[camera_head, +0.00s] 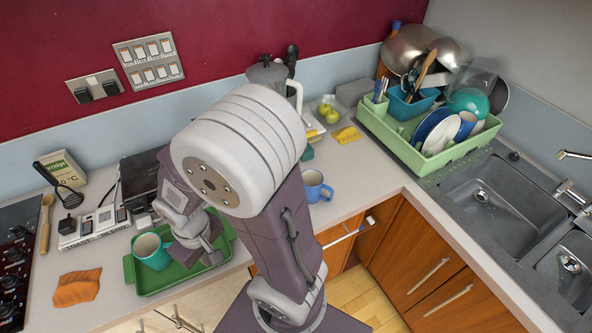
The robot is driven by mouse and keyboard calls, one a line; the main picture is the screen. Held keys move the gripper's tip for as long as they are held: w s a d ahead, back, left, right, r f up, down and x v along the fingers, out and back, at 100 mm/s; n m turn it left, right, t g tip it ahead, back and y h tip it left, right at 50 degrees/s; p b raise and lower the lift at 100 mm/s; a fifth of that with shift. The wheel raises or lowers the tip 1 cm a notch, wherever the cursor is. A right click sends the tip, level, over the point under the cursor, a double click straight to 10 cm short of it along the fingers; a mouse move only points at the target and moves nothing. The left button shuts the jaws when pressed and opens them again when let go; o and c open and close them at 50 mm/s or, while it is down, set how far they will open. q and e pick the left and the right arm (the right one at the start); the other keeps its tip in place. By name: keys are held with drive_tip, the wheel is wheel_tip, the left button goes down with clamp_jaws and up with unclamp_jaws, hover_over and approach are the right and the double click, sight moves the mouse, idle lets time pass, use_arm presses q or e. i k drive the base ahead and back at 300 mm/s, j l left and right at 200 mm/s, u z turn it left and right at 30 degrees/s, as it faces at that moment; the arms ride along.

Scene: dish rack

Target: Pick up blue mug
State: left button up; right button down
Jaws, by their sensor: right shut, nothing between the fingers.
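A blue mug (314,188) stands upright on the counter, just right of my right arm, near the front edge. A teal mug (150,253) stands on a green tray (133,273) at the left. My right gripper (207,251) is over the tray, just right of the teal mug, shut and holding nothing. It is well left of the blue mug, with my arm between them in the picture. I cannot tell whether the gripper touches the tray or the teal mug. My left gripper is not in view.
A green dish rack (408,152) with plates and cups stands at the back right, beside a double sink (500,205). A yellow sponge-like item (347,135) lies behind the blue mug. An orange cloth (77,287) lies left of the tray. The counter right of the blue mug is clear.

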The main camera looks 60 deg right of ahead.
sight(313, 179)
drive_tip(key=z, duration=2.35)
